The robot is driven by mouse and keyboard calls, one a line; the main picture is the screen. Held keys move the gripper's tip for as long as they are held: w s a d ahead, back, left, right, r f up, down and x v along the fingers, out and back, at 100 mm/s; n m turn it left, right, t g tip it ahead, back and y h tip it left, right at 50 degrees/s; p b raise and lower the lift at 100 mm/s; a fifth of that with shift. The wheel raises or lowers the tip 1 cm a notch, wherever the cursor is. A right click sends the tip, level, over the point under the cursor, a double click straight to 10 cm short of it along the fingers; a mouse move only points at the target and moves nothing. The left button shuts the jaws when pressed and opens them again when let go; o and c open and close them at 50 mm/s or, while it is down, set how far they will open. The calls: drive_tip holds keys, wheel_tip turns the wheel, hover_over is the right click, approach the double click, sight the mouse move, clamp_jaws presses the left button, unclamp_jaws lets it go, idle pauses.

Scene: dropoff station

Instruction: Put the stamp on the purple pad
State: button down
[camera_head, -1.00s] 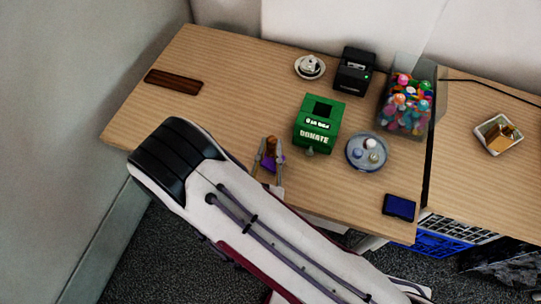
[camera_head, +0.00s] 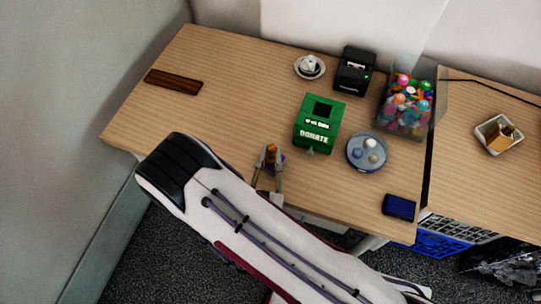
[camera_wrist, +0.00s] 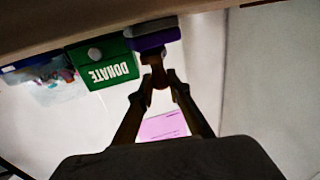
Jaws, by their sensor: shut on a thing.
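My gripper (camera_head: 269,160) is shut on the stamp (camera_head: 271,152), which has a brown wooden handle. In the wrist view, which is upside down, my gripper (camera_wrist: 160,84) holds the brown stamp (camera_wrist: 157,76) between its fingertips. The purple pad (camera_head: 281,158) lies near the front edge of the table and is mostly hidden by the stamp and fingers. In the wrist view the purple pad (camera_wrist: 153,39) shows right beyond the stamp's end. The stamp is over the pad; I cannot tell whether they touch.
A green donation box (camera_head: 318,135) stands just right of my gripper. A round tray (camera_head: 352,163) with small items, a dark blue flat device (camera_head: 399,207), a black printer (camera_head: 353,78) and a clear bin (camera_head: 385,120) are further right. The table's left part is mostly clear.

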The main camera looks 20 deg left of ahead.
drive_tip(key=shift+f, duration=0.15)
drive_tip(key=c, duration=1.9)
unclamp_jaws()
drive_tip(key=shift+s, duration=0.1)
drive_tip(key=s+d, duration=0.2)
drive_tip(key=s, duration=0.9)
drive_tip(key=shift+s+d, duration=0.15)
drive_tip(key=shift+s, duration=0.15)
